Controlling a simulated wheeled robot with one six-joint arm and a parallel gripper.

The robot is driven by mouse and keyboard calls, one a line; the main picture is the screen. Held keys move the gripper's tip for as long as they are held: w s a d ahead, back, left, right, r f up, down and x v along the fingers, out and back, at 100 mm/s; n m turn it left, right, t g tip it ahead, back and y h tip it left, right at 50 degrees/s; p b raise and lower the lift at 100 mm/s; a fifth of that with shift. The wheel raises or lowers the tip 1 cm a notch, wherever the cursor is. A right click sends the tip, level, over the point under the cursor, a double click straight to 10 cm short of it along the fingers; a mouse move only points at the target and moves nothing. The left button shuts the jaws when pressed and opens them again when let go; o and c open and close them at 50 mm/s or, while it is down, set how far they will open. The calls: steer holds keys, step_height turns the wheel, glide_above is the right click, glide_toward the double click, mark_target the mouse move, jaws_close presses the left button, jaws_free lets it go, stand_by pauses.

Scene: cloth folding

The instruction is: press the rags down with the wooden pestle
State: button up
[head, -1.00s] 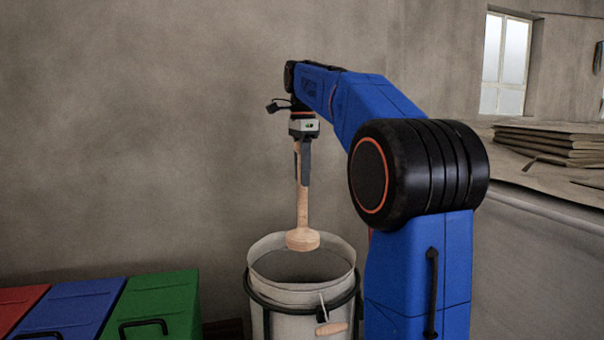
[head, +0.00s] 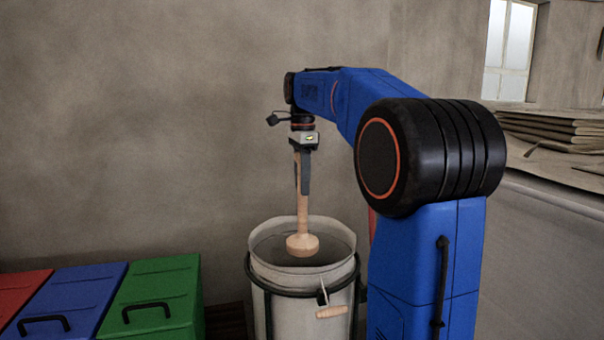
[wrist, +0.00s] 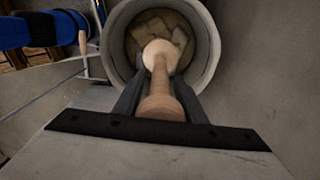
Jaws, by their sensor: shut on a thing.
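The wooden pestle (head: 302,215) hangs upright, its wide round head down, at the mouth of the white bucket (head: 305,320). My gripper (head: 302,172) is shut on the pestle's handle above the bucket. In the wrist view the pestle (wrist: 160,70) runs from between the fingers of my gripper (wrist: 160,100) toward the inside of the bucket (wrist: 116,45). The rags (wrist: 150,28) are tan pieces lying on the bucket's bottom, partly hidden by the pestle. The pestle's head looks apart from the rags. The head view does not show the rags.
Red (head: 20,292), blue (head: 72,290) and green (head: 155,290) lidded bins stand left of the bucket. The bucket has a bail with a wooden grip (head: 332,312) at its front. A stack of flat sheets (head: 550,135) lies at the right. A wall is behind.

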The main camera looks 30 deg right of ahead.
glide_above(302, 232)
steer(key=w, duration=0.1)
steer(key=shift+d+f, duration=0.2)
steer(key=shift+f, duration=1.6)
steer(key=shift+d+f, duration=0.15)
steer(key=shift+f, duration=6.6)
